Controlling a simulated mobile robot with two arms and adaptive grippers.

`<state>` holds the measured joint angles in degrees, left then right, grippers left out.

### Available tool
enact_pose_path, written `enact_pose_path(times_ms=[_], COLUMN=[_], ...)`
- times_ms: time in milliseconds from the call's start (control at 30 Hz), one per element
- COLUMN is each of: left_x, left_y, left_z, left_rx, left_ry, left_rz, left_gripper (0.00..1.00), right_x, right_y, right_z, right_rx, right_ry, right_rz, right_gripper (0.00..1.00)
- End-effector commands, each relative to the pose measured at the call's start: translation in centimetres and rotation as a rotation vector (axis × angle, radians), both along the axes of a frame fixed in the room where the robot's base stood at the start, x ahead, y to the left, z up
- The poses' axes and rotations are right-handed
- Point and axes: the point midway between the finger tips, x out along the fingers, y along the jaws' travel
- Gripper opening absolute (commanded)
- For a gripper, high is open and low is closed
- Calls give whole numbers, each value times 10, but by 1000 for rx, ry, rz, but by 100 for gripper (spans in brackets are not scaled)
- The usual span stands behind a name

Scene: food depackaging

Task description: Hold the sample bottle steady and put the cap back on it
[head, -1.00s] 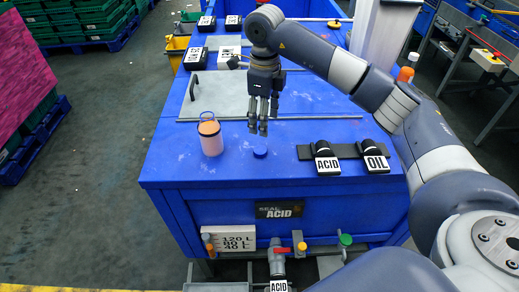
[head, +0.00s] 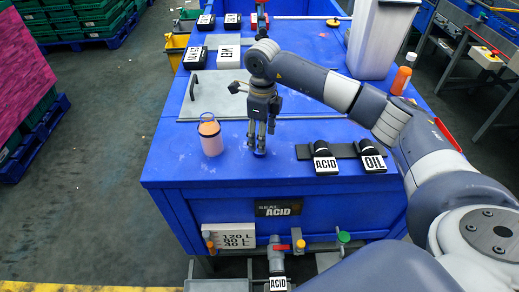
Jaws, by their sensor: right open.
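The sample bottle (head: 212,143), clear with orange-pink contents, stands upright on the blue table near its left front. The blue cap (head: 260,153) lies on the table to the right of the bottle, mostly hidden by the fingers. My right gripper (head: 259,147) points straight down over the cap, open, with its fingertips at the cap's height. I cannot tell whether they touch it. My left gripper is not in view, and nothing holds the bottle.
Black holders labelled ACID (head: 325,163) and OIL (head: 373,162) sit right of the cap. A grey lid plate (head: 215,100) lies behind the bottle. An orange bottle (head: 402,76) and white bin (head: 380,40) stand at the back right. The table's front edge is close.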

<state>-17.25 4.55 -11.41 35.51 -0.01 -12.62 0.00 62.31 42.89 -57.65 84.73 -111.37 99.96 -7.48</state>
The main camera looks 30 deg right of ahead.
Motion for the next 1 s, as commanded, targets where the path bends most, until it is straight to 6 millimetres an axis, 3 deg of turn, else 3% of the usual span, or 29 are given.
enact_pose_path(times_ms=[133,333,700,1000], left_x=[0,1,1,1], left_y=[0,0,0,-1], left_z=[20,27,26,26], left_rx=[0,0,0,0], left_ry=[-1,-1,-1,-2], left_rz=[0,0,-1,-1], left_gripper=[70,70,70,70], right_x=[-2,-1,-1,-1], right_y=[2,2,2,2], right_z=[-17,-42,-46,-46], right_rx=[0,0,0,0], right_ry=[6,3,1,1], right_rz=[0,0,1,0], right_gripper=[56,56,56,25])
